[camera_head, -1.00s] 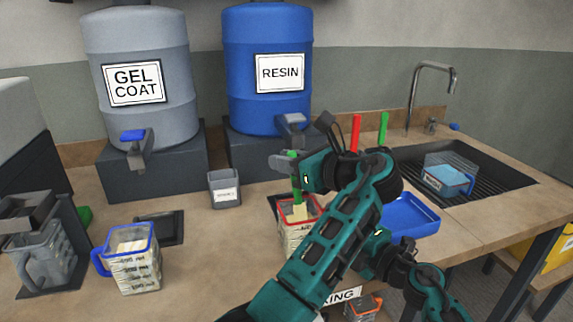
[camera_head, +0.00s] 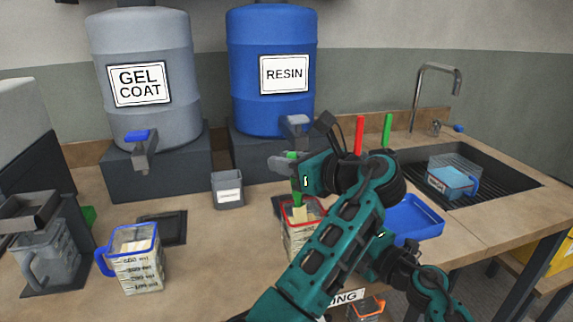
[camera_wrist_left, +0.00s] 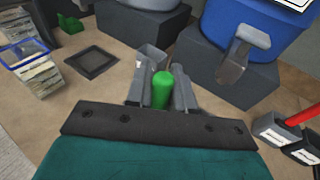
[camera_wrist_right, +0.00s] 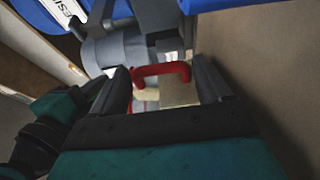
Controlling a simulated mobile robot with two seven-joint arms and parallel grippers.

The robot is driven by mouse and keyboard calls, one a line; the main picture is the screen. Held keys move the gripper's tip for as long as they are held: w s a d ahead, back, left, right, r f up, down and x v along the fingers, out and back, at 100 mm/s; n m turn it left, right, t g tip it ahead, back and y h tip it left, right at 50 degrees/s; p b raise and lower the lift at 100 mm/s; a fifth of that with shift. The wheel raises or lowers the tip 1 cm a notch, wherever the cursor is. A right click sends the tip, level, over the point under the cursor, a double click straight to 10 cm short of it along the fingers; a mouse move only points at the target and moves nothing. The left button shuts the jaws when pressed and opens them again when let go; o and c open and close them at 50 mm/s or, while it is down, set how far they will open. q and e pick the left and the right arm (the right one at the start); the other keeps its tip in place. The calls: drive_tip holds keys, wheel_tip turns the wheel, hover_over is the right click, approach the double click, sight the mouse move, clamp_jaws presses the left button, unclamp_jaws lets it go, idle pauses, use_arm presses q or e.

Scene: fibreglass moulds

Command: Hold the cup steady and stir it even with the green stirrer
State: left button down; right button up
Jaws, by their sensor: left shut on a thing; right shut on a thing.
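The red-rimmed cup (camera_head: 298,243) stands upright on the bench, partly hidden behind my left arm, with pale contents. My left gripper (camera_head: 287,164) is above it, shut on the green stirrer (camera_head: 297,185), whose pale lower end is inside the cup. In the left wrist view the stirrer's green top (camera_wrist_left: 161,89) sits between the fingers. My right gripper (camera_wrist_right: 165,85) is shut on the cup's red handle (camera_wrist_right: 160,72), seen in the right wrist view. In the head view my left arm hides that grip.
A blue-rimmed cup (camera_head: 136,270) stands at left. The gel coat drum (camera_head: 147,75) and resin drum (camera_head: 272,70) are behind. A grey box (camera_head: 227,190), blue tray (camera_head: 414,219) and upright red (camera_head: 359,135) and green (camera_head: 387,130) sticks surround my arm. The sink (camera_head: 480,185) is right.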

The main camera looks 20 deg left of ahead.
use_arm(q)
wheel_tip(320, 180, up, 8)
drive_tip(key=a, duration=0.1)
drive_tip(key=shift+w+a, duration=0.25)
drive_tip(key=shift+w, duration=0.05)
idle(0.4)
idle(0.5)
drive_tip(key=shift+r, duration=0.1)
drive_tip(key=shift+r, duration=2.45)
use_arm(e)
drive_tip(key=o, duration=1.4)
drive_tip(key=shift+c, duration=0.2)
drive_tip(key=shift+d, duration=0.1)
